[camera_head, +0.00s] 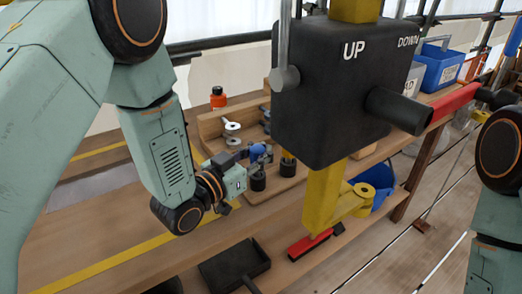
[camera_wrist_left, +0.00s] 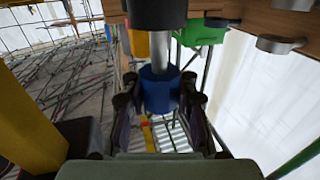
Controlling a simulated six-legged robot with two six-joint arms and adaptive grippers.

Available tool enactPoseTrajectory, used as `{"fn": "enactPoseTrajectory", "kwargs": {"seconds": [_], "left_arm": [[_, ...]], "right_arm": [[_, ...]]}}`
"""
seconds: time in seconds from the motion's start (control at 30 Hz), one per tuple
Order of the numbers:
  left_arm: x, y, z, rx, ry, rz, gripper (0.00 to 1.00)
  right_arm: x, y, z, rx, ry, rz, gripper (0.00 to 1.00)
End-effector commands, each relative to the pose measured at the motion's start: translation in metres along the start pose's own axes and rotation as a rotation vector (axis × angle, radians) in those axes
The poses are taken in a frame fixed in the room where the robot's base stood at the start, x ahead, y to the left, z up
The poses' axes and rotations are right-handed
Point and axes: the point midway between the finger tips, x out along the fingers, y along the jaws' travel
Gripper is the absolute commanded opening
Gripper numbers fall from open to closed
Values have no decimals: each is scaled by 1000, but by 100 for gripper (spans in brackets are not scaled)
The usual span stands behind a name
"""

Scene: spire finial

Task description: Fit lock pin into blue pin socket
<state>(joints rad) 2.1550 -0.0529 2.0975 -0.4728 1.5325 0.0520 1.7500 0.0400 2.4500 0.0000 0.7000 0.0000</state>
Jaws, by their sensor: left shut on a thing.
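My left gripper (camera_head: 252,160) is shut on the blue grip of a lock pin (camera_head: 260,152), above the wooden rack on the bench. In the left wrist view, the blue grip (camera_wrist_left: 160,88) sits between both fingers. A bare silver shaft (camera_wrist_left: 160,50) runs from it to a black cylinder (camera_wrist_left: 157,12) at the top edge. In the head view, a black cylindrical holder (camera_head: 257,182) stands just under the grip; how deep the shaft sits is unclear. I cannot make out a blue pin socket. My right gripper is out of view.
A black box marked UP and DOWN (camera_head: 335,90) hangs at centre, with a yellow bracket (camera_head: 335,200) below. A second black holder (camera_head: 288,166) stands beside the first. A black tray (camera_head: 233,266) lies in front.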

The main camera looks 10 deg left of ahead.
Motion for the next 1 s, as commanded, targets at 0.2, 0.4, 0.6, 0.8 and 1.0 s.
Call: {"fn": "enactPoseTrajectory", "kwargs": {"seconds": [0.2, 0.4, 0.6, 0.8, 1.0], "left_arm": [[0, 0, 5, 0, 1, 0, 0], [0, 0, 6, 0, 1, 0, 33], [0, 0, 6, 0, 0, 0, 50], [0, 0, 6, 0, 0, 0, 55], [-2, 0, 6, -1, -1, -1, 55]], "right_arm": [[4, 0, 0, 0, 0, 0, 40], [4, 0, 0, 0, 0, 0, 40], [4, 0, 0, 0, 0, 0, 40], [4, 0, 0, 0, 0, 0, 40], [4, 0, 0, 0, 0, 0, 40]]}}
